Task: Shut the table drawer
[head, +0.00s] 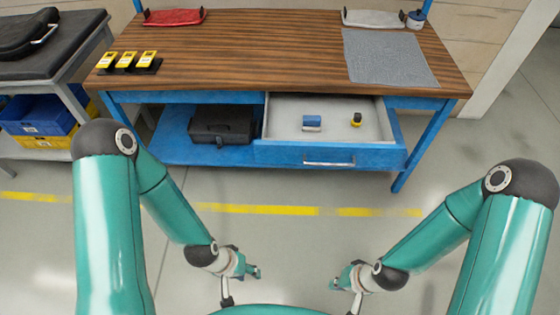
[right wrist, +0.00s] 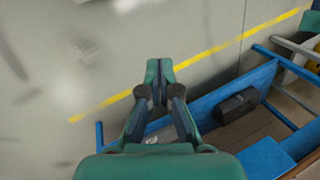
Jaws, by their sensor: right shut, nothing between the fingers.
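The table drawer (head: 330,154) stands pulled out under the wooden tabletop, with a blue front and a silver handle (head: 329,163). A small blue-and-white block (head: 312,123) and a small black-and-yellow item (head: 356,120) lie inside it. My left gripper (head: 254,271) is low over the floor in front of the table, apart from the drawer; its opening is unclear. My right gripper (head: 336,284) is also low in front of the table, apart from the drawer. In the right wrist view it (right wrist: 159,68) is shut and empty.
The blue-framed table (head: 250,50) holds yellow items (head: 126,59), a red tray (head: 174,17), a white tray (head: 373,18) and a grey mat (head: 388,57). A black case (head: 220,124) sits on the lower shelf. A cart (head: 60,60) stands left. Floor before the drawer is clear.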

